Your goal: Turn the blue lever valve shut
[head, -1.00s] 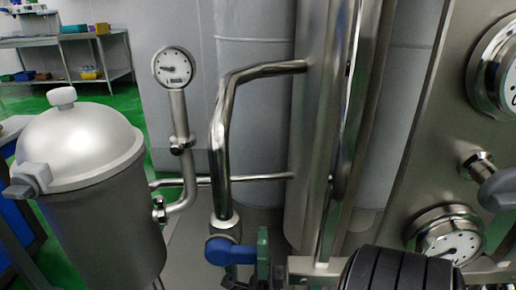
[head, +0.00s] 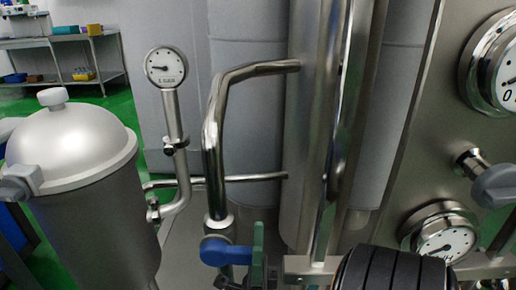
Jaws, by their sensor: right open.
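The blue lever valve (head: 224,252) sits at the foot of the bent steel pipe (head: 212,160), low in the middle of the head view. Its blue handle points to the right, across the line of the upright pipe. My right gripper (head: 256,264) is at the right end of the handle and is open. A green finger stands upright close against the handle's end; I cannot tell whether it touches. The rest of the gripper is dark and partly cut off by the bottom edge. My left gripper is not in view.
A domed steel vessel (head: 68,150) stands at left, beside a pipe with a gauge (head: 166,67). A steel panel (head: 425,150) with gauges fills the right. A thick steel column (head: 308,130) rises behind the valve. Shelves (head: 75,58) stand far back left.

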